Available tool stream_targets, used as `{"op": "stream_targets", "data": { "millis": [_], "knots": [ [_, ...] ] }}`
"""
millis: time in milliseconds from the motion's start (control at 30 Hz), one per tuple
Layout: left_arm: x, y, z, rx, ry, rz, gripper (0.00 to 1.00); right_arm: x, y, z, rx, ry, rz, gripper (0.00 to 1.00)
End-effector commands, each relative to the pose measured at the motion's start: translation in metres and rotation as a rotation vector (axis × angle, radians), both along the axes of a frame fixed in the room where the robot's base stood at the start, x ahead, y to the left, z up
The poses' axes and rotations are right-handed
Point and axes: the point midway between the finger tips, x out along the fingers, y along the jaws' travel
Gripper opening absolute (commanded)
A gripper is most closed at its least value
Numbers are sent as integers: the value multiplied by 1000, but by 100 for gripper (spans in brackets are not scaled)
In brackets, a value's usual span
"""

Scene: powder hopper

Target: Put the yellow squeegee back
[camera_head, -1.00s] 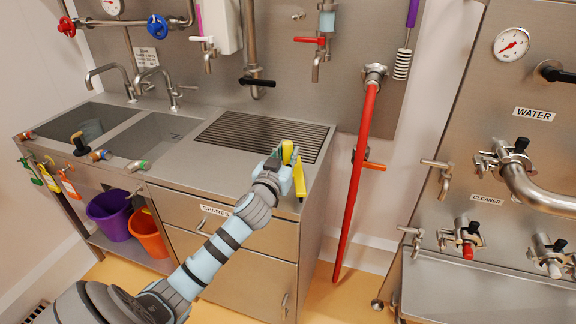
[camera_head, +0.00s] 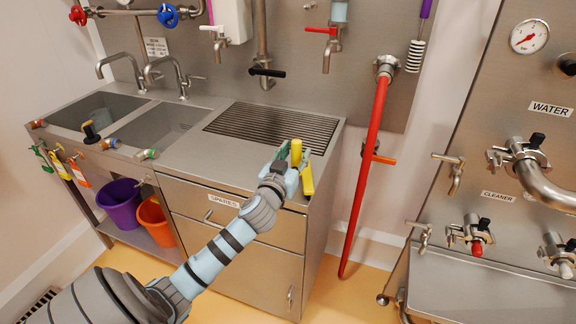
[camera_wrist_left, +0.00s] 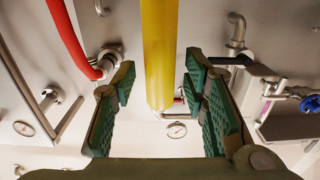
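The yellow squeegee (camera_head: 308,181) is at the front right corner of the steel counter, partly hidden by my left gripper. Whether it touches the counter is unclear. My left gripper (camera_head: 295,155) is around its upper part. In the left wrist view, the yellow handle (camera_wrist_left: 159,50) runs between the two green-padded fingers of my left gripper (camera_wrist_left: 160,85), with a gap on each side. The fingers stand wide apart, and I see no contact with the handle. My right gripper is out of view.
The counter has two sinks and a ribbed drain board (camera_head: 270,125). A red hose (camera_head: 367,170) hangs right of the counter. A purple bucket (camera_head: 119,204) and an orange bucket (camera_head: 155,221) stand below. Pipes and valves (camera_head: 470,234) line the right panel.

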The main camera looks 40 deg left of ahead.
Motion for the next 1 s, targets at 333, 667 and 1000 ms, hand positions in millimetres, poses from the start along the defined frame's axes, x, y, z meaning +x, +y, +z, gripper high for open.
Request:
{"op": "stream_targets", "data": {
  "millis": [333, 667, 1000],
  "knots": [
    [-81, -29, -1, 0, 2, -2, 40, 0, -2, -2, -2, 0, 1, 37],
    [-97, -34, 0, -2, -2, 1, 40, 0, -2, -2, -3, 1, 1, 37],
    [-97, -34, 0, -1, 1, 1, 40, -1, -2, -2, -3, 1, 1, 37]
  ]
}}
